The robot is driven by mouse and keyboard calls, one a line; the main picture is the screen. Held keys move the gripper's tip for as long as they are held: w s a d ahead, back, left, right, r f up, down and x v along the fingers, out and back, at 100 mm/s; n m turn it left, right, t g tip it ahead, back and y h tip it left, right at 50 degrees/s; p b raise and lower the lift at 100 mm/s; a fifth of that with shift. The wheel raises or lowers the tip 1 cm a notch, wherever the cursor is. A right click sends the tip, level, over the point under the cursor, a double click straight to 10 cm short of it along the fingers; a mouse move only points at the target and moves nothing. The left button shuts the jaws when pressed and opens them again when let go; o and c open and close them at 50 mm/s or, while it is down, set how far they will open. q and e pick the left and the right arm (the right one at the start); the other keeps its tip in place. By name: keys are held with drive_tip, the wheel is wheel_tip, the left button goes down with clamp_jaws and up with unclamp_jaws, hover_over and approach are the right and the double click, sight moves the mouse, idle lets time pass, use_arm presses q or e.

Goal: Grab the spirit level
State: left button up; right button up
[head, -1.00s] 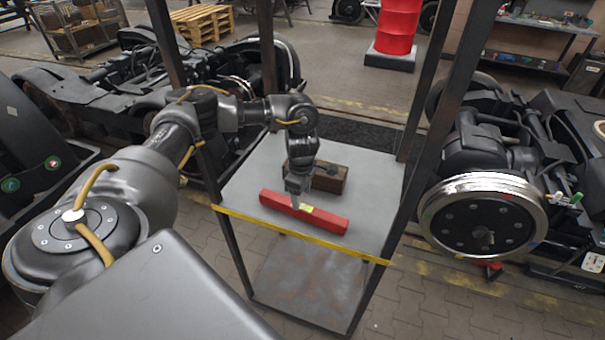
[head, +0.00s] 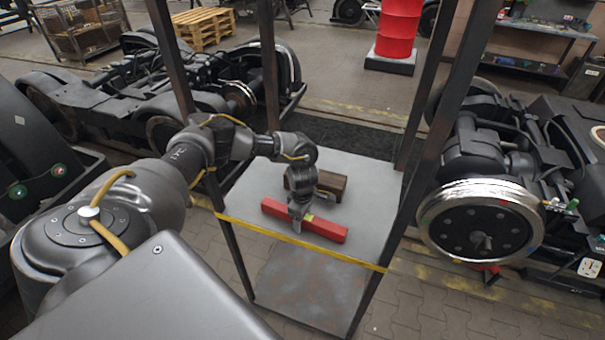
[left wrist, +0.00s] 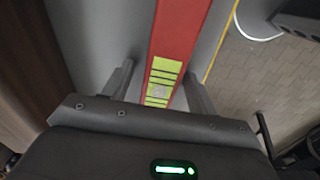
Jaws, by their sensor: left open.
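The red spirit level (head: 327,229) lies on the grey shelf top of a metal rack, close to its yellow front edge. In the left wrist view the level (left wrist: 178,32) runs up between my fingers, with its yellow-green vial window (left wrist: 160,82) showing. My left gripper (head: 297,228) points down at the middle of the level and hides part of it. In the left wrist view my left gripper (left wrist: 160,85) is open, with one finger on each side of the level. I cannot tell how far down the fingers reach. My right gripper is not in view.
A brown wooden block (head: 331,186) sits on the shelf (head: 368,180) just behind the level. Dark rack posts (head: 436,130) stand around the shelf. Bogies with wheels (head: 482,220) stand on both sides. A red drum (head: 398,30) is at the back.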

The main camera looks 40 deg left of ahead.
use_arm(q)
drive_tip(key=shift+w, duration=0.1)
drive_tip(key=c, duration=1.3)
drive_tip(key=shift+o, duration=0.2)
drive_tip(key=shift+r, duration=0.1)
